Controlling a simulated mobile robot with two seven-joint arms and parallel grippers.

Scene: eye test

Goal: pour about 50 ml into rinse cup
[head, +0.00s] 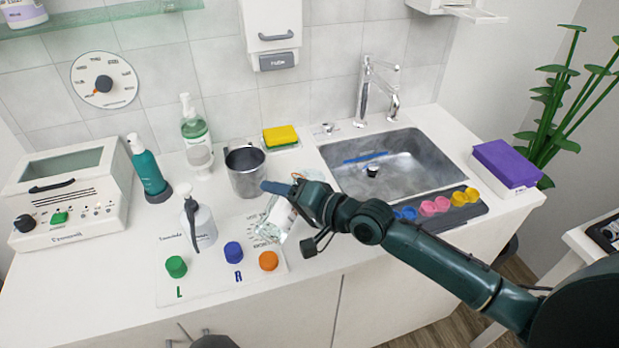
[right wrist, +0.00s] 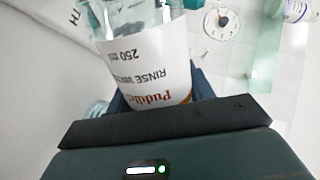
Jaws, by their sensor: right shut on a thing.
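My right gripper (head: 284,196) is shut on a clear bottle (head: 277,219) with a white label, in front of the grey jug and partly hidden by the gripper. In the right wrist view the bottle (right wrist: 145,70) stands between my fingers; its label reads "Puddle", "RINSE WATER" and "250 ml". It looks tilted in the head view, but how far I cannot tell. I see no stream from it. A grey see-through jug (head: 246,177) with a handle stands upright just behind my fingers. No cup is clearly marked as the rinse cup.
A yellow sponge (head: 280,137) lies behind.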

